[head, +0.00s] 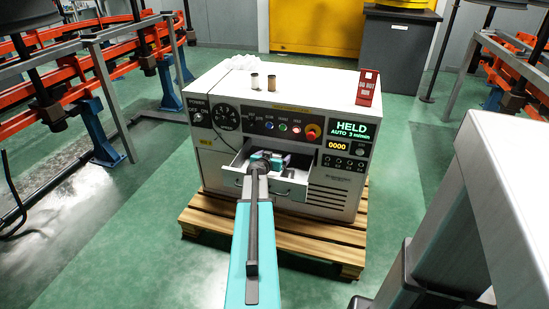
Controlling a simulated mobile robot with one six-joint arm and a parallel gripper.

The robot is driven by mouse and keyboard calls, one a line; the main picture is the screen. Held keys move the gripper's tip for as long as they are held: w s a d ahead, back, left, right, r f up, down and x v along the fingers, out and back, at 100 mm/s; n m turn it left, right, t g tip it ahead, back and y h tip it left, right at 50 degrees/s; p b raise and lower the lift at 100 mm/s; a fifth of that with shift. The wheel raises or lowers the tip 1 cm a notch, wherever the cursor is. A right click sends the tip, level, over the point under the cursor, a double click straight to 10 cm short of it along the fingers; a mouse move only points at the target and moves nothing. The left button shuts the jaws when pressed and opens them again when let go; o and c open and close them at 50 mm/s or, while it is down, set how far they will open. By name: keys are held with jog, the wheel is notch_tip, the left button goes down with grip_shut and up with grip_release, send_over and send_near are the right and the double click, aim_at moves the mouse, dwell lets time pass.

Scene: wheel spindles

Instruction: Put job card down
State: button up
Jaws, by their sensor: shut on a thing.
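My teal arm reaches forward to the open drawer (297,190) in the front of the white control cabinet (330,205). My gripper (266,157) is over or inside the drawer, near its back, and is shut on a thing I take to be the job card. The card is mostly hidden by the gripper and too small to make out. A small pale patch shows just right of the jaws. I cannot tell whether it is the card or drawer contents, or whether the card touches the drawer floor.
On the cabinet top stand two small spools (255,81), a crumpled white cloth (246,62) and a red "DO NOT RUN" sign (368,87). The display (351,131) reads HELD. The cabinet sits on a wooden pallet (300,243). Orange-railed racks (60,75) flank the green floor.

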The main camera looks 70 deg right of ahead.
jog(key=o, duration=0.9)
jog(key=shift+r+p, duration=0.15)
jog(key=shift+p, duration=0.2)
jog(key=shift+r+p, duration=0.5)
jog(key=shift+p, duration=0.3)
jog(key=shift+a, duration=0.25)
jog(key=shift+b+v, duration=0.45)
jog(key=shift+v, duration=5.3)
